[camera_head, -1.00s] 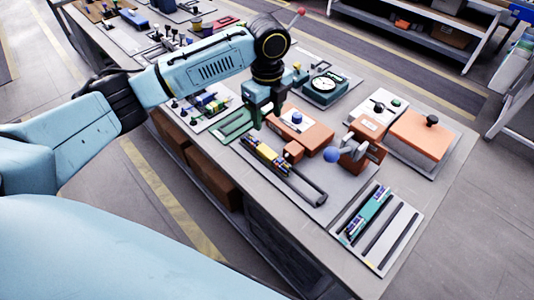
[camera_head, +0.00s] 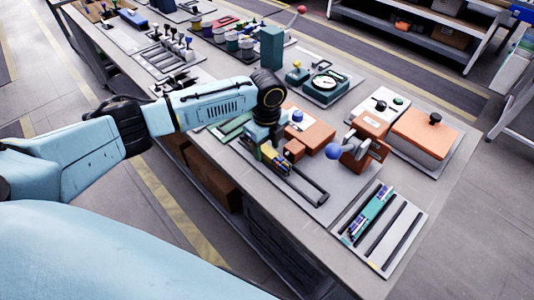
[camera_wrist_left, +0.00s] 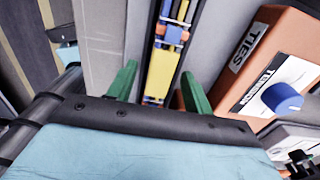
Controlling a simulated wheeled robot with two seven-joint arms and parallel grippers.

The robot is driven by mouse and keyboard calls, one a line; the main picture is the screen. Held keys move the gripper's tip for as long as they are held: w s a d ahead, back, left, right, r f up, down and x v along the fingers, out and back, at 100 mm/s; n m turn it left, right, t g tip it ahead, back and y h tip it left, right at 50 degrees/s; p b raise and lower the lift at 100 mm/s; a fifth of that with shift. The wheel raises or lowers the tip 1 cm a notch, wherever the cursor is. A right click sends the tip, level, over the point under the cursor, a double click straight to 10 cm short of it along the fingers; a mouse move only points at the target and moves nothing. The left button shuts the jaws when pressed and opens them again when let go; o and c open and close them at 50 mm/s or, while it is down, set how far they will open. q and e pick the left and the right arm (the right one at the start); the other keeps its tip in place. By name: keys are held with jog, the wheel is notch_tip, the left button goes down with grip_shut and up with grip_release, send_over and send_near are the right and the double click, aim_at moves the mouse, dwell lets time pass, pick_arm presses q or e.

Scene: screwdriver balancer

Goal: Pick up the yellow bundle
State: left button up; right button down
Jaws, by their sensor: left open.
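The yellow bundle (camera_head: 277,162), a yellow strip with blue and orange pieces, lies in a dark channel on a grey board on the bench. It also shows in the left wrist view (camera_wrist_left: 161,72), running away from the camera. My left gripper (camera_head: 262,147) is over the far end of the bundle in the head view. In the wrist view its two green fingers (camera_wrist_left: 158,90) are open, one on each side of the bundle, with gaps between. Contact or exact height cannot be told. My right gripper is not in view.
An orange box with a blue knob (camera_wrist_left: 282,97), labelled TIES, stands close to the right of my left gripper. An orange bracket with a blue ball (camera_head: 333,154) is further right. A slotted tray (camera_head: 413,221) holds a teal bundle (camera_head: 371,213). A green dial device (camera_head: 325,86) stands behind.

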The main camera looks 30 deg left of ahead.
pick_arm(q)
jog(key=shift+f, duration=0.1)
jog(key=c, duration=1)
jog(key=shift+c, duration=0.4)
